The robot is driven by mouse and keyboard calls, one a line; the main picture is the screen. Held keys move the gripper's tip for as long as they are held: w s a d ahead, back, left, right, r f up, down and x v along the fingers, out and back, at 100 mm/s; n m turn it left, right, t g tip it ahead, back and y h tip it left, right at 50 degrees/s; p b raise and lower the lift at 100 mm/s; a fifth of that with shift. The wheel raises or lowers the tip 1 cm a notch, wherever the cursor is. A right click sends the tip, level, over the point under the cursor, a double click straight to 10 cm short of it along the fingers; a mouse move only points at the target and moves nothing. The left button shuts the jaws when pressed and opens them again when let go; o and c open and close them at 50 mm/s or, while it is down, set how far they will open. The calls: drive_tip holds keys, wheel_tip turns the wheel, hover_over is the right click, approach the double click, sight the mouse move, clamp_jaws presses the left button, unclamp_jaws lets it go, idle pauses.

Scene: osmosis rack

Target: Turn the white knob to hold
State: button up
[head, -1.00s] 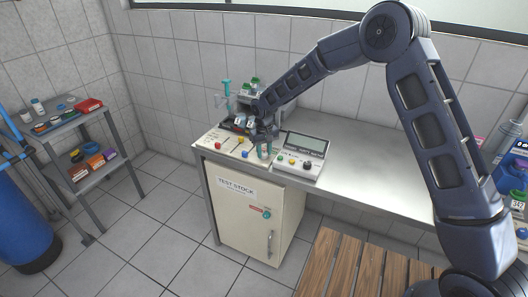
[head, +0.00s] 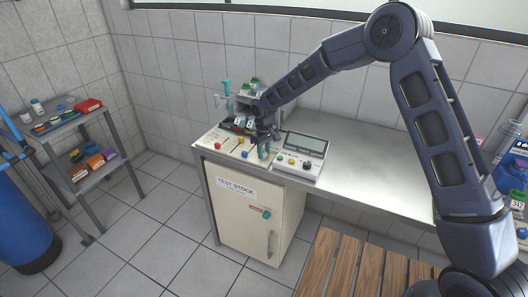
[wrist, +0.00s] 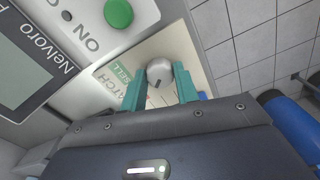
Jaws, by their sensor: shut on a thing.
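The white knob (wrist: 159,68) is round and pale grey-white, with a short dark mark at its lower edge in the wrist view. In the head view my gripper (head: 264,150) points down at the right part of the cream panel (head: 215,137); the knob is hidden there. I cannot read a "hold" label.
A meter box (head: 302,170) with a screen and colored buttons stands close to the right of my gripper. Red (head: 217,146) and blue (head: 244,154) knobs lie to its left. Bottles with green caps (head: 254,81) stand behind. The steel bench (head: 370,150) is clear farther right.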

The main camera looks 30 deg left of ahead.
drive_tip(key=o, duration=1)
drive_tip(key=shift+c, duration=0.2)
drive_tip(key=shift+r, duration=0.1)
wheel_tip(320, 180, up, 11)
